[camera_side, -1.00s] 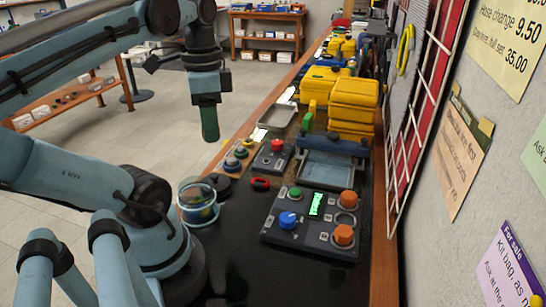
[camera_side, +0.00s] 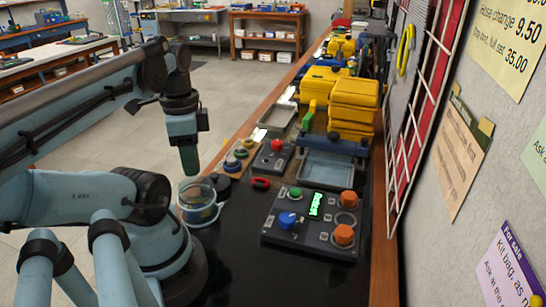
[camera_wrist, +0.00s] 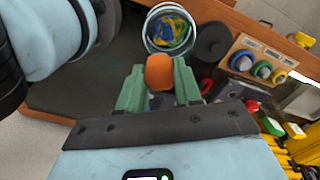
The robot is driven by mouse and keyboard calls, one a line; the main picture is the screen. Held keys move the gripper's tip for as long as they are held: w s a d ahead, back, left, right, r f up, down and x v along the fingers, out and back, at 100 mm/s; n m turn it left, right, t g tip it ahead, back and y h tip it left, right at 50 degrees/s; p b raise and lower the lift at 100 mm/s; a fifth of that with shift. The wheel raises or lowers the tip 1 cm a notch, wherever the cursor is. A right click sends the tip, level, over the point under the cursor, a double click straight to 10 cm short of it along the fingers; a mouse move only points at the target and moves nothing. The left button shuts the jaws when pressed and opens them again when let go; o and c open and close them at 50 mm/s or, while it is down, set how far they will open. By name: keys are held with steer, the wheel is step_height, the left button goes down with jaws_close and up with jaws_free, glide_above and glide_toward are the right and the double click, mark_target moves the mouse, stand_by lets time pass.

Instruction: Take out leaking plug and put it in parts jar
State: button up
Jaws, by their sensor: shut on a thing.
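My gripper (camera_side: 188,172) is above the clear parts jar (camera_side: 198,203), slightly toward its left and apart from it. In the wrist view, its green fingers (camera_wrist: 159,88) are shut on an orange plug (camera_wrist: 159,72). The round jar shows just beyond the fingertips in the wrist view (camera_wrist: 170,30), open at the top, with coloured bits inside. The dark regulator testbench (camera_side: 275,238) carries two orange plugs (camera_side: 347,198) at its right side, with an open-looking round port (camera_side: 345,219) between them. The held plug is hidden in the side view.
A black round lid (camera_side: 220,185) lies beside the jar. A red ring (camera_side: 261,183), a small box with a red button (camera_side: 277,146) and several coloured knobs (camera_side: 240,153) stand nearby. Yellow cases (camera_side: 352,105) line the back. Black bench top in front is clear.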

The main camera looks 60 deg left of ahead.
steer(key=shift+f, duration=0.35)
steer(key=o, duration=1.1)
step_height(320, 180, up, 12)
